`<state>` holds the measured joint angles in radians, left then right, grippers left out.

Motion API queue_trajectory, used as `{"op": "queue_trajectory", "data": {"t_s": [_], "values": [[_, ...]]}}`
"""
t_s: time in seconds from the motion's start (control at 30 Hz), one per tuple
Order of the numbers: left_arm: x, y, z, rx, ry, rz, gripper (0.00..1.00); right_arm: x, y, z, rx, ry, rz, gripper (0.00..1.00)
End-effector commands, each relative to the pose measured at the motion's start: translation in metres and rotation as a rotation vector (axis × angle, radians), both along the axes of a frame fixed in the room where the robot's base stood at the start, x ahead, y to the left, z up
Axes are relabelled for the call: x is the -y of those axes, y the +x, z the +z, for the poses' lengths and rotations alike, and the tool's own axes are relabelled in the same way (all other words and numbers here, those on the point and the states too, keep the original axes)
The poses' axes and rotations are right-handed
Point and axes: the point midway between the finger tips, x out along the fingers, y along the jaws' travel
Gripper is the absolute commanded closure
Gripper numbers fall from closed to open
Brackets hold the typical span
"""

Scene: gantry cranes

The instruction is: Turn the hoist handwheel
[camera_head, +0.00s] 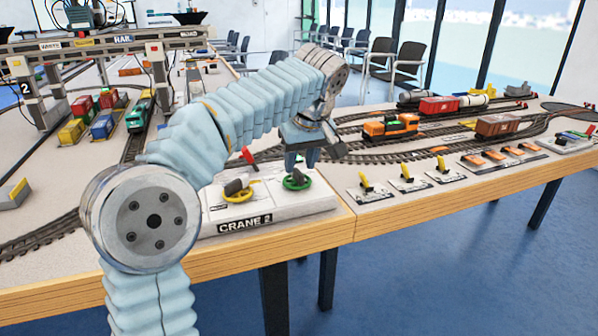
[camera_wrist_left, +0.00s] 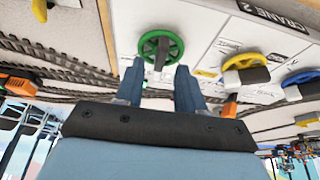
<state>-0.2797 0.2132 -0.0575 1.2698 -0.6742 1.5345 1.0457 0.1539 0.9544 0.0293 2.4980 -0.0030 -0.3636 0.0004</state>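The CRANE 2 panel (camera_head: 272,221) carries a green handwheel (camera_head: 297,182) on its right and a yellow handwheel (camera_head: 240,192) to its left. I cannot read which wheel is the hoist. My left gripper (camera_head: 301,160) points down just above the green wheel, its two fingers apart with nothing between them. In the left wrist view the green wheel (camera_wrist_left: 147,46) lies just beyond and between the fingertips (camera_wrist_left: 160,72); contact cannot be told. The yellow wheel (camera_wrist_left: 243,62) and a blue wheel (camera_wrist_left: 301,78) lie to the right there; my arm hides the blue one from the head. My right gripper is not in view.
Several yellow levers (camera_head: 367,185) line the table's front edge to the right. An orange locomotive (camera_head: 391,127) stands on the tracks behind. The gantry crane (camera_head: 110,45) is at the back left.

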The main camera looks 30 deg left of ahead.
Motion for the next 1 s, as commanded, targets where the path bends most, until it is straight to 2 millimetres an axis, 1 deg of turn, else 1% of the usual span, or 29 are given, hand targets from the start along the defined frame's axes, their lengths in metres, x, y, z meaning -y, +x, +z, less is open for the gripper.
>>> {"op": "queue_trajectory", "data": {"t_s": [0.03,0.2,0.5,0.57,0.6,0.77,1.0], "values": [[-0.003,0.001,-0.008,-0.003,0.001,0.001,0.62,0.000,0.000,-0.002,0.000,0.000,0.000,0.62],[-0.007,0.005,-0.021,-0.002,0.000,-0.001,0.62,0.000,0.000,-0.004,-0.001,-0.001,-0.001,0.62],[-0.007,0.006,-0.023,0.000,0.000,-0.001,0.62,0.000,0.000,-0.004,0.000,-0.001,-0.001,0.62],[-0.007,0.006,-0.023,0.000,0.000,-0.001,0.69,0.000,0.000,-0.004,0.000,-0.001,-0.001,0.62],[-0.007,0.006,-0.023,0.000,0.000,-0.001,0.76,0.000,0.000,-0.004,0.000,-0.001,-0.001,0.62],[-0.007,0.006,-0.023,0.000,0.000,-0.001,1.00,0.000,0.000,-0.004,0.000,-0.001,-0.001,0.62],[-0.007,0.006,-0.022,0.000,0.000,-0.004,1.00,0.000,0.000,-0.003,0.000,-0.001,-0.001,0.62]]}}
